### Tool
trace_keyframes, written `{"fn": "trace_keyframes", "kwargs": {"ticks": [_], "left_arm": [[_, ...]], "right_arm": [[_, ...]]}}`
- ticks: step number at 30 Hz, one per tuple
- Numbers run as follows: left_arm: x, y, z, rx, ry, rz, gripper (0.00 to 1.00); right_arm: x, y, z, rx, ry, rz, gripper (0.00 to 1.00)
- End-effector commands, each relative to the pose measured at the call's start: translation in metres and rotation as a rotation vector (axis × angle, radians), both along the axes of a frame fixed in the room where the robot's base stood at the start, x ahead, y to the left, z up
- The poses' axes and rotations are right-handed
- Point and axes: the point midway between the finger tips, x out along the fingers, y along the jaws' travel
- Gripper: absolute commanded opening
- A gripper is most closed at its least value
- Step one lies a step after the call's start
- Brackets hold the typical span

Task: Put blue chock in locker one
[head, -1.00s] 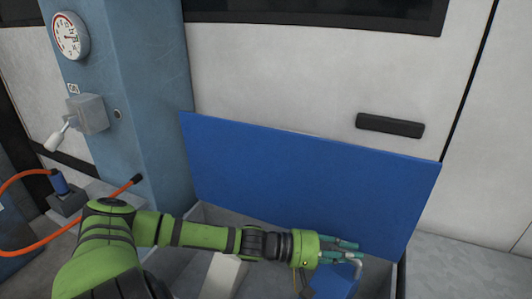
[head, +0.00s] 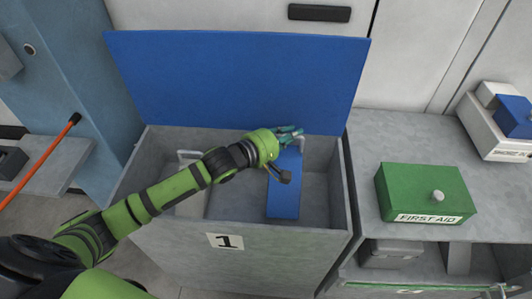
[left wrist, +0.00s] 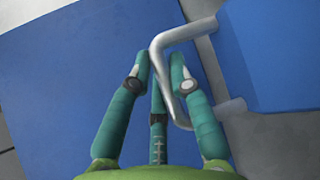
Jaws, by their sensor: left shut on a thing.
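The blue chock (head: 284,188) is a wedge-like block with a pale metal handle. It is within the open locker one (head: 290,258), marked "1" on its front. Its raised blue lid (head: 235,80) stands behind. My left gripper (head: 290,136) is at the chock's far end, shut on its handle. In the left wrist view the handle (left wrist: 160,62) passes between the teal fingers (left wrist: 162,75), with the chock (left wrist: 275,50) at the right. I cannot tell whether the chock touches the locker floor. My right gripper is not in view.
A grey block (head: 192,203) with a handle lies in the locker's left part, partly behind my left arm. A green first aid box (head: 425,193) sits on the grey counter at the right.

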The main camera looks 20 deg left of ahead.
Motion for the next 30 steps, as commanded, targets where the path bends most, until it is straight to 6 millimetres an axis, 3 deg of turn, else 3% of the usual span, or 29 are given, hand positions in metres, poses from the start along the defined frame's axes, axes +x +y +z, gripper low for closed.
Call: {"fn": "trace_keyframes", "kwargs": {"ticks": [6,18,28,29,30], "left_arm": [[0.000,-0.001,-0.037,-0.003,-0.002,-0.002,0.00],[0.000,-0.001,-0.080,-0.004,-0.003,-0.002,0.00],[-0.001,-0.001,-0.088,-0.004,-0.004,-0.004,0.00],[-0.002,-0.001,-0.092,0.001,0.005,-0.003,0.32],[-0.002,-0.001,-0.092,0.001,0.005,-0.003,0.44]], "right_arm": [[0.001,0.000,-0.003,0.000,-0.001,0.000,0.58],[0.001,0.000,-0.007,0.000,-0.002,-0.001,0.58],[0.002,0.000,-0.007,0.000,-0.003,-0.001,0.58],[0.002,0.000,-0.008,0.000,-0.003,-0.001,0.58],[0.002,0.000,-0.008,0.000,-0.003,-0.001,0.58]]}}
